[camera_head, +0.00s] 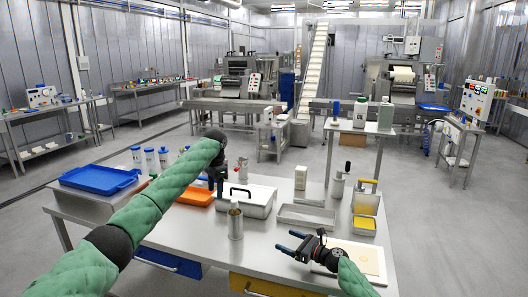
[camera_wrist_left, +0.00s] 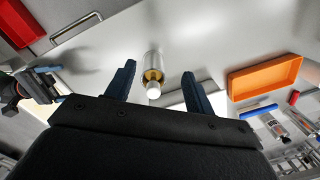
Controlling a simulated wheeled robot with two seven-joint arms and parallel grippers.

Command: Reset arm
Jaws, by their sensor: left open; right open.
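My left gripper (camera_head: 218,187) hangs over the back middle of the steel table at the end of the green-sleeved arm. In the left wrist view its two dark fingers (camera_wrist_left: 158,80) are spread, with nothing held between them. A metal cylinder with a brass band and pale tip (camera_wrist_left: 153,68) appears beyond the gap between the fingers. It looks like the upright metal cylinder (camera_head: 235,222) on the table in the head view. My right gripper (camera_head: 291,246) is low over the front right of the table, its fingers apart, pointing left, and empty.
An orange tray (camera_head: 195,197), a white lidded box (camera_head: 246,200) and a blue tray (camera_head: 100,179) sit on the table. A metal tray (camera_head: 306,216), a pale board (camera_head: 357,258) and a yellow-filled container (camera_head: 365,222) are at right. The table's front left is clear.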

